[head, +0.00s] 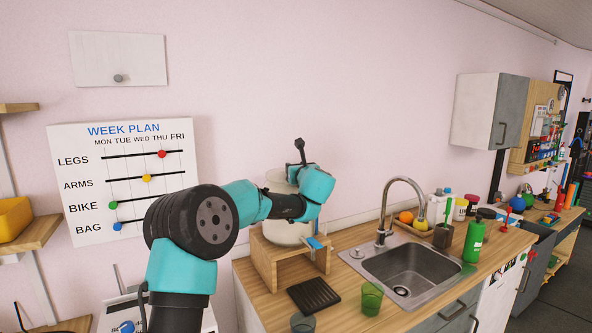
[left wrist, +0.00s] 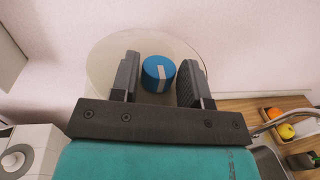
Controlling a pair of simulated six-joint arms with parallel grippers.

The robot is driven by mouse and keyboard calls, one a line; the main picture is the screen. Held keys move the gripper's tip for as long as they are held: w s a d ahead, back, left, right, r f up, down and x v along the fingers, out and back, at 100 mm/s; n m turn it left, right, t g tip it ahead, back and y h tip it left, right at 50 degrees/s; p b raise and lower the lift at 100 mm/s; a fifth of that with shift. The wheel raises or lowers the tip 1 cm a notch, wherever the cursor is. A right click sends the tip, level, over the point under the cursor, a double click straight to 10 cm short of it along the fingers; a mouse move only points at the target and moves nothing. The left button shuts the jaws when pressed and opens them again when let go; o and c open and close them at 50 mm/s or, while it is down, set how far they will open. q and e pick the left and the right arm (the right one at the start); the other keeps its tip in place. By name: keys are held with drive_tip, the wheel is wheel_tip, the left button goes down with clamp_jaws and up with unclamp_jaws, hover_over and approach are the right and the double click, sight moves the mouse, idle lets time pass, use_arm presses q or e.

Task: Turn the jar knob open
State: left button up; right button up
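The jar knob (left wrist: 158,72) is a round blue cap with a pale stripe across it. It stands on a pale round lid-like disc (left wrist: 105,72) in the left wrist view. My left gripper (left wrist: 158,82) has one dark finger on each side of the knob, set apart with the knob between them. Whether the fingers touch it is hard to tell. In the head view my left arm covers most of the pale round jar (head: 284,233), and the knob is not clearly visible. My right gripper is in neither view.
A wooden stand (head: 262,262) is on the counter below the jar. A dark ribbed mat (head: 313,295) and a green cup (head: 371,298) are in front. The sink (head: 408,270) with its tap (head: 383,212) is to the right. A wall stands close behind.

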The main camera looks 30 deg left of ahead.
use_arm(q)
drive_tip(key=c, duration=0.5)
drive_tip(key=shift+c, duration=0.2)
drive_tip(key=shift+w+d+n+g+y, duration=0.15)
drive_tip(key=shift+n+g+y, duration=0.45)
drive_tip(key=shift+g, duration=0.2)
drive_tip(key=shift+n+g+y, duration=0.7)
drive_tip(key=shift+n+g, duration=0.2)
drive_tip(key=shift+g, duration=0.3)
drive_tip(key=o, duration=0.9)
